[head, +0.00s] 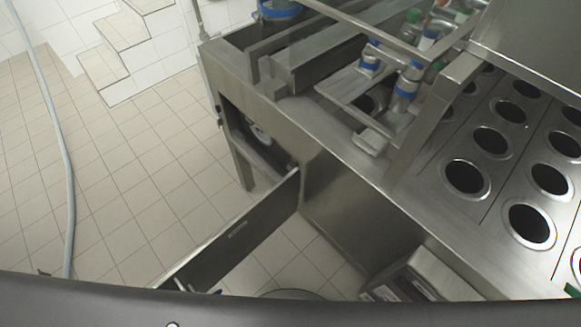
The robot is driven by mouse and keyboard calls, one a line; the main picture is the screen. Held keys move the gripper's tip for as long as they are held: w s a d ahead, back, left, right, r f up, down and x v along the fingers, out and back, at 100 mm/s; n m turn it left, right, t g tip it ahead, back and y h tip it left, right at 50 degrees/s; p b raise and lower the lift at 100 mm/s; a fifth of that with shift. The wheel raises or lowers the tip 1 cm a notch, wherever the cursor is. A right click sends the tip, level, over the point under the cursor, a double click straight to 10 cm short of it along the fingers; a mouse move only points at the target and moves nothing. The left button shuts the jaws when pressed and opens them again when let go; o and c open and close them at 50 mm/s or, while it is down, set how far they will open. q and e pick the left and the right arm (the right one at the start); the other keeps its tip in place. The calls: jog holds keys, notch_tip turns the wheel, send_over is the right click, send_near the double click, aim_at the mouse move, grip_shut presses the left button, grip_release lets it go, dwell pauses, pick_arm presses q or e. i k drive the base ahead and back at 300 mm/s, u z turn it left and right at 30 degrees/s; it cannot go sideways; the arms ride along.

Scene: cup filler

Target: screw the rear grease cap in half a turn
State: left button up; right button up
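The cup filler (340,190) is a steel machine filling the right half of the head view. A hinged door panel (240,235) on its side stands open, swung out toward the lower left. Behind it is a dark opening (240,125) with a pale rounded part (260,133) inside, too small and shaded to identify. I cannot make out the rear grease cap. Neither of my grippers shows in this view.
Rows of round cup holes (466,178) cover the machine's top at right. Blue-ringed fittings (407,86) stand above it. A hose (62,150) runs down the left over tiled floor (130,180), which is mostly clear. Tiled steps (120,55) stand at the back left.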

aim_at(290, 166)
jog(key=k, duration=1)
jog(key=u, duration=1.55)
jog(key=i, duration=1.3)
jog(key=z, duration=2.3)
